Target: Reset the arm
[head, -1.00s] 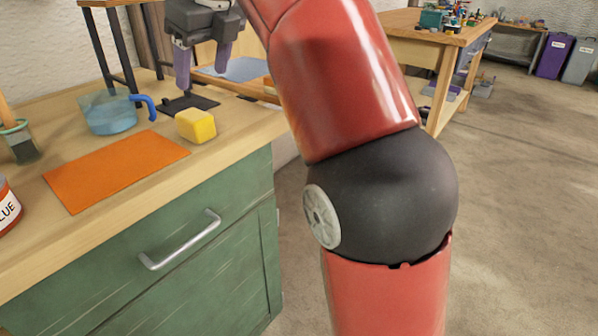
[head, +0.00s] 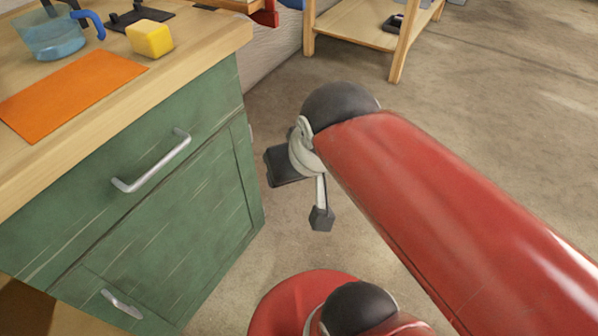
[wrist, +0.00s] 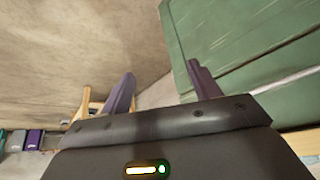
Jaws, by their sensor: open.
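My gripper (wrist: 162,90) shows in the wrist view with its two purple fingers spread well apart and nothing between them. Beyond the fingers are bare floor and wall on the left and the green cabinet (wrist: 245,40) on the right. In the head view my red arm slants from the lower right up to a dark joint near the middle, beside the cabinet (head: 165,215).
On the wooden worktop (head: 215,35) are a yellow block (head: 150,38), an orange sheet (head: 65,95) and a blue clear jug (head: 52,38). A wooden table (head: 350,25) stands behind. Open floor (head: 480,110) lies to the right.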

